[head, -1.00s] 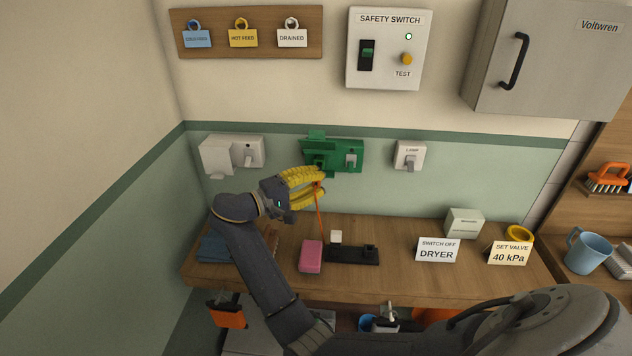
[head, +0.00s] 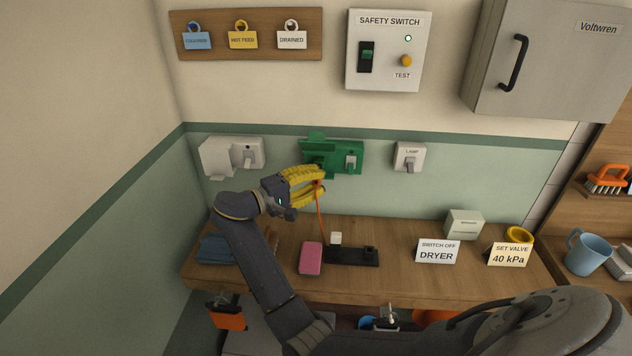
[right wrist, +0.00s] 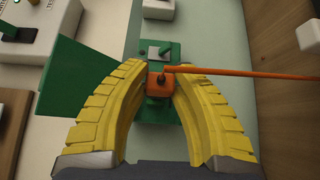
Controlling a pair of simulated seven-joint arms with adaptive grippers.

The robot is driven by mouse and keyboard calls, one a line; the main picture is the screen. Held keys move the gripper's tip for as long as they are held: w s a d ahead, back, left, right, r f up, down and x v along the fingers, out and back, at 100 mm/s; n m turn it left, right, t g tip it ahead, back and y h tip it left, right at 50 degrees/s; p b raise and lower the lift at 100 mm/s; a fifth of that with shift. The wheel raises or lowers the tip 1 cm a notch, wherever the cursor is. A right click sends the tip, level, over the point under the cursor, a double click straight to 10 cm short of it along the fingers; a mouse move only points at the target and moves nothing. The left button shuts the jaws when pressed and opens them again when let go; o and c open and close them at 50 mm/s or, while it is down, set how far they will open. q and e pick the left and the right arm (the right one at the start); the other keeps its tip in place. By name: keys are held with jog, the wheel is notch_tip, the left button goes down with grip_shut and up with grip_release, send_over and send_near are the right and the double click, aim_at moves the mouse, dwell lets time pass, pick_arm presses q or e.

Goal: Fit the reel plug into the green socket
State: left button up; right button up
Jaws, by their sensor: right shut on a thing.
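My right gripper (head: 321,181) has yellow ribbed fingers and is in front of the green socket (head: 354,168) on the wall. In the right wrist view, my right gripper (right wrist: 160,75) is shut on the orange reel plug (right wrist: 158,94), whose orange cord runs off to the right. The green socket (right wrist: 168,51) lies behind the plug there, with a grey switch and a raised green cover (right wrist: 78,80). The fingers and plug hide part of the socket, and I cannot tell whether the plug touches it. My left gripper is not in view.
A white socket (head: 220,155) with a raised cover is left of the green one, and a lamp socket (head: 409,156) is to its right. The wooden counter (head: 390,280) below holds a pink block (head: 311,258), a black stand (head: 352,254) and a dryer sign (head: 437,251).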

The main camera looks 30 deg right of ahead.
jog(key=shift+w+d, duration=0.6)
jog(key=shift+w, duration=0.15)
jog(key=o, duration=1.1)
